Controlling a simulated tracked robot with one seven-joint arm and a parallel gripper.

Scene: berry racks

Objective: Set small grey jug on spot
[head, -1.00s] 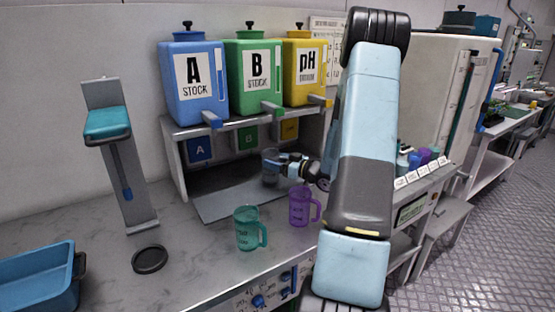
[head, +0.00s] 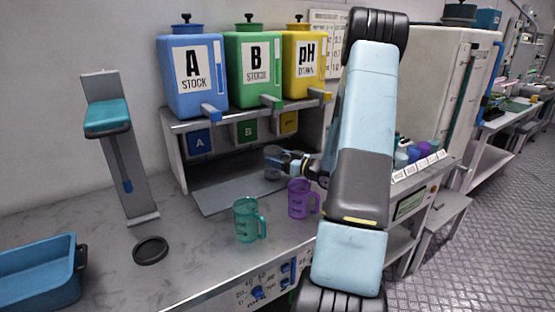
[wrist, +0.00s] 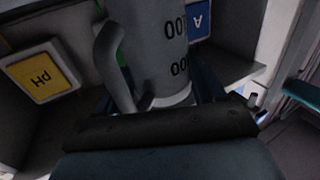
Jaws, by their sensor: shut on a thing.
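The small grey jug (head: 273,162) is inside the open bay under the colored tanks, partly hidden by my gripper in the head view. In the wrist view the grey jug (wrist: 158,45) fills the middle, with its handle on the left and dark number marks on its side. My gripper (head: 285,162) reaches in from the right and is shut on the jug. Its fingertips are mostly hidden in the wrist view. A dark round spot (head: 150,250) lies on the bench at the left. Whether the jug touches the bay floor cannot be told.
A teal jug (head: 246,222) and a purple jug (head: 298,200) stand on the bench in front of the bay. A blue bin (head: 40,275) is at the far left, and a grey stand (head: 120,150) with a teal head is behind the spot. The bench around the spot is clear.

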